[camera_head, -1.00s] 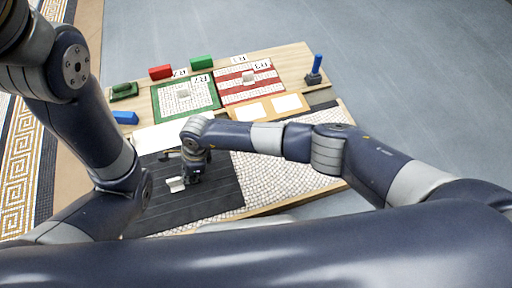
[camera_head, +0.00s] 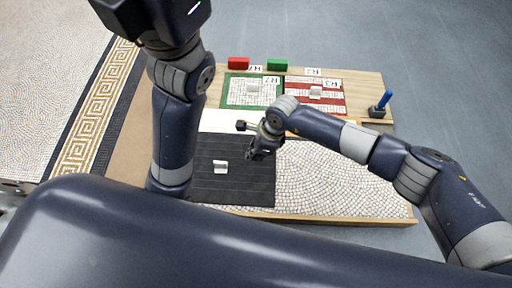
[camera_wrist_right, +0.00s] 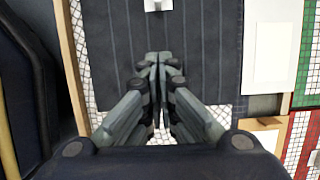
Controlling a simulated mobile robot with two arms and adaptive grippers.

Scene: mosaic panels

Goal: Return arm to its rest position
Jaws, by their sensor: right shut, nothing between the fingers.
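My right gripper (camera_head: 258,153) is over the dark ribbed mat (camera_head: 235,190) on the wooden table. In the right wrist view its fingers (camera_wrist_right: 158,60) are closed together with nothing between them. A small white piece (camera_head: 220,167) rests on the mat, to the left of the gripper and apart from it. That piece also shows at the top edge of the right wrist view (camera_wrist_right: 158,5). My left arm rises out of the top of the head view, and its gripper does not show.
A green-bordered panel (camera_head: 229,96) and a red-striped panel (camera_head: 337,108) lie at the back, each bearing a white handle-like piece. Red (camera_head: 238,63) and green (camera_head: 277,64) blocks stand behind. A blue-handled tool (camera_head: 384,98) stands at right. Pale mosaic (camera_head: 345,175) lies right of the mat.

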